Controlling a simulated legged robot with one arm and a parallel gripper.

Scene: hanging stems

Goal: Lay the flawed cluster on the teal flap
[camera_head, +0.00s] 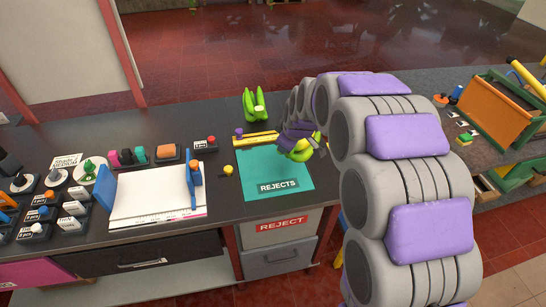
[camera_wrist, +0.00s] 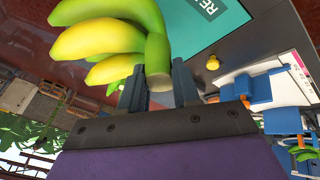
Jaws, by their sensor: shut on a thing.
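My gripper (camera_wrist: 157,80) is shut on the thick stem of a yellow-green banana cluster (camera_wrist: 110,35) in the wrist view. In the head view my gripper (camera_head: 299,134) and the held cluster (camera_head: 301,152) are at the upper right part of the teal flap (camera_head: 262,170), which is marked REJECTS. The teal flap also shows in the wrist view (camera_wrist: 207,30), beyond the cluster. I cannot tell whether the cluster touches the flap. No flaw is clear on the visible side of the cluster. My arm covers the counter to the right of the flap.
A second, green cluster (camera_head: 255,106) stands on the counter behind the flap. A yellow bar (camera_head: 256,139) lies along the flap's back edge. A yellow knob (camera_head: 228,170) and a white board (camera_head: 158,196) are to the left. A REJECT drawer (camera_head: 281,225) is below.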

